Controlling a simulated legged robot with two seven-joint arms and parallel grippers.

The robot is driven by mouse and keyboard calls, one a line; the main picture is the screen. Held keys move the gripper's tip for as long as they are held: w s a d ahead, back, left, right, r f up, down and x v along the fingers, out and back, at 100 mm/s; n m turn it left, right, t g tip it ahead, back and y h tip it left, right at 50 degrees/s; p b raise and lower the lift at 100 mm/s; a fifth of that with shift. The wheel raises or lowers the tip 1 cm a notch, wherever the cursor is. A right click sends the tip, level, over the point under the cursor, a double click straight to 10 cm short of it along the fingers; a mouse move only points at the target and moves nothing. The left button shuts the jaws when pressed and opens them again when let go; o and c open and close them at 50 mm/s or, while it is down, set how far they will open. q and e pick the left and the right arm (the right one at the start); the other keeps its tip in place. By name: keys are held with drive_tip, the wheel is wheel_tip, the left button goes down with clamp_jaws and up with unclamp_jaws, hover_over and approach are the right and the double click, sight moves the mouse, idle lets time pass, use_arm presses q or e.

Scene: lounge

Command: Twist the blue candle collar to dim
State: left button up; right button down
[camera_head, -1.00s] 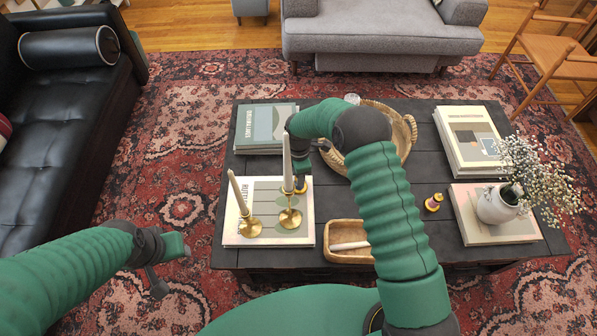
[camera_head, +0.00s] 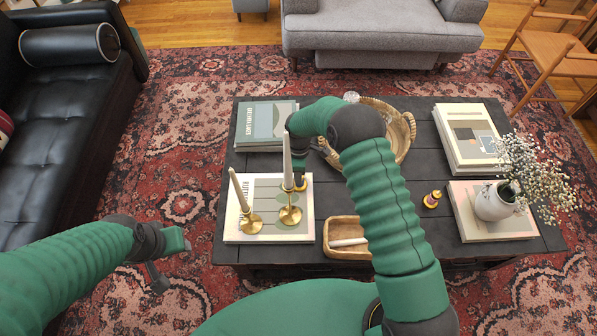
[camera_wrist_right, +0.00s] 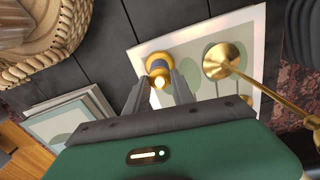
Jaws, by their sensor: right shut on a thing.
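The blue-collared candle shows in the wrist view as a round brass lamp with a blue band (camera_wrist_right: 159,66) and a glowing bulb. My right gripper (camera_wrist_right: 161,80) has a finger on either side of it and is shut on it. In the head view the gripper (camera_head: 300,172) is partly hidden by a tall candle, with a brass bit of the lamp (camera_head: 301,185) showing. My left gripper (camera_head: 170,262) is open and empty, left of the table.
Two brass candlesticks (camera_head: 251,223) with tall candles (camera_head: 287,160) stand on a book (camera_head: 270,236) close to my right gripper. A wooden tray (camera_head: 346,254) lies in front. A basket (camera_head: 405,140), book stacks (camera_head: 470,140) and a flower vase (camera_head: 495,204) take up more of the dark table.

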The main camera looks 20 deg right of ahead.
drive_tip(key=shift+s+f, duration=0.15)
drive_tip(key=c, duration=1.5)
unclamp_jaws()
drive_tip(key=o, duration=0.4)
drive_tip(key=shift+d, duration=0.1)
drive_tip(key=shift+o, duration=0.2)
wheel_tip(320, 180, up, 17)
drive_tip(key=p, duration=0.3)
drive_tip(key=shift+f, duration=0.1)
